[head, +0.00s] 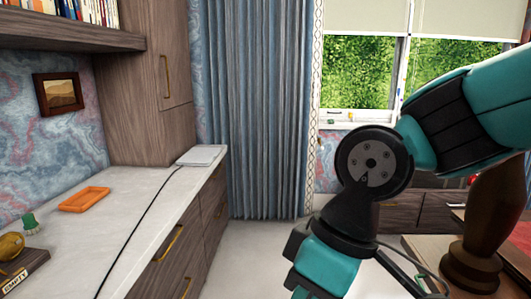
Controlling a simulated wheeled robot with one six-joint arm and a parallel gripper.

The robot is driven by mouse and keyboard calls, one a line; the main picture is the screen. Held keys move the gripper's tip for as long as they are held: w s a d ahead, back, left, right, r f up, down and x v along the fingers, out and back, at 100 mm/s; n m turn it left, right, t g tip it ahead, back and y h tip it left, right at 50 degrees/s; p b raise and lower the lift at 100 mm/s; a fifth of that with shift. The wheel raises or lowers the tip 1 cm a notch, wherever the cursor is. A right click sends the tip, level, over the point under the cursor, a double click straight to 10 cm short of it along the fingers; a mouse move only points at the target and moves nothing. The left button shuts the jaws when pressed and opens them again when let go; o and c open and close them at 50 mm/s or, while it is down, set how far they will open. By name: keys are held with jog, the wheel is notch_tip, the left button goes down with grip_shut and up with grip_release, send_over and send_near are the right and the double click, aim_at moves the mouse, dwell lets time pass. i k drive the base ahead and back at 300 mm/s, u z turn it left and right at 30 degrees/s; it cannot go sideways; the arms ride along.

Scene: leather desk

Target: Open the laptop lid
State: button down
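No laptop can be made out for certain. A flat, pale, closed slab (201,156) lies at the far end of the white counter at left, with a black cable running from it; it may be a closed laptop, but it is too small to tell. My teal and black arm fills the right side of the head view and bends down past the bottom edge. My gripper does not show.
The white counter (75,224) holds an orange tray (84,199), a green-topped brush (30,224) and a dark book (22,272). Pale floor (262,255) is clear between.

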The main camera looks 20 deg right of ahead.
aim_at(196, 154)
jog(key=z, duration=0.2)
jog(key=i, duration=0.95)
jog(key=z, duration=0.3)
jog(key=i, duration=2.8)
